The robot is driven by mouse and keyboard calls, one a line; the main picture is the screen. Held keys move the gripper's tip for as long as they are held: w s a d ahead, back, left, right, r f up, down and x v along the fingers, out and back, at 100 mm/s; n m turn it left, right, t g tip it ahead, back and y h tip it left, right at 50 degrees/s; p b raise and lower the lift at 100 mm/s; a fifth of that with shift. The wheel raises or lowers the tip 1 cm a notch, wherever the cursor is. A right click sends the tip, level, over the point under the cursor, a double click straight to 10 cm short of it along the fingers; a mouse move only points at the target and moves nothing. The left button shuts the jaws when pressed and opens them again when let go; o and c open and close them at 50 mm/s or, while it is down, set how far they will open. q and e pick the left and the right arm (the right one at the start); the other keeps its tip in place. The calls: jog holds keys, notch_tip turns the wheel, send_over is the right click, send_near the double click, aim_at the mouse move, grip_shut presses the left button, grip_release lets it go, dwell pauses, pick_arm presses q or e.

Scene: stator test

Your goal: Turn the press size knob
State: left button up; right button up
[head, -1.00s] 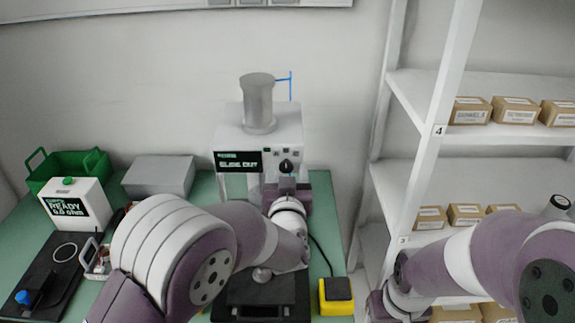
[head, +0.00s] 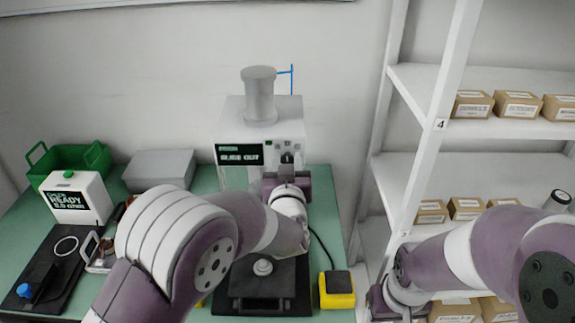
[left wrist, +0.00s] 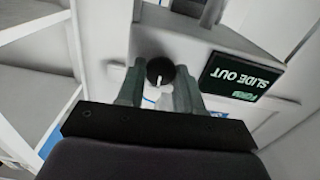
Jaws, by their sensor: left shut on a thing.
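The press (head: 240,128) is a white machine with a grey cylinder on top, standing at the back of the green bench. Its display (head: 241,154) reads SLIDE OUT. The press size knob (head: 287,158) is small, round and black, on the front right of the display. In the left wrist view the knob (left wrist: 160,71) shows a white pointer mark and sits between the fingers. My left gripper (left wrist: 159,84) is shut on the knob, one finger on each side. In the head view its wrist hides part of the press front. My right wrist is at the bottom edge, its fingers unseen.
A black fixture (head: 268,283) sits in front of the press, with a yellow-edged box (head: 337,290) to its right. A READY tester (head: 77,200), a green bin (head: 66,158) and a grey box (head: 160,170) stand left. A shelf (head: 420,150) with cartons stands right.

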pick_arm(q)
jog(key=shift+a+f+n+b, duration=0.1)
jog(key=shift+n+b, duration=4)
jog(key=shift+b, duration=0.8)
jog(key=o, duration=1)
jog(key=s+b, duration=0.1)
jog(key=s, duration=1.1)
jog(key=shift+s, duration=0.4)
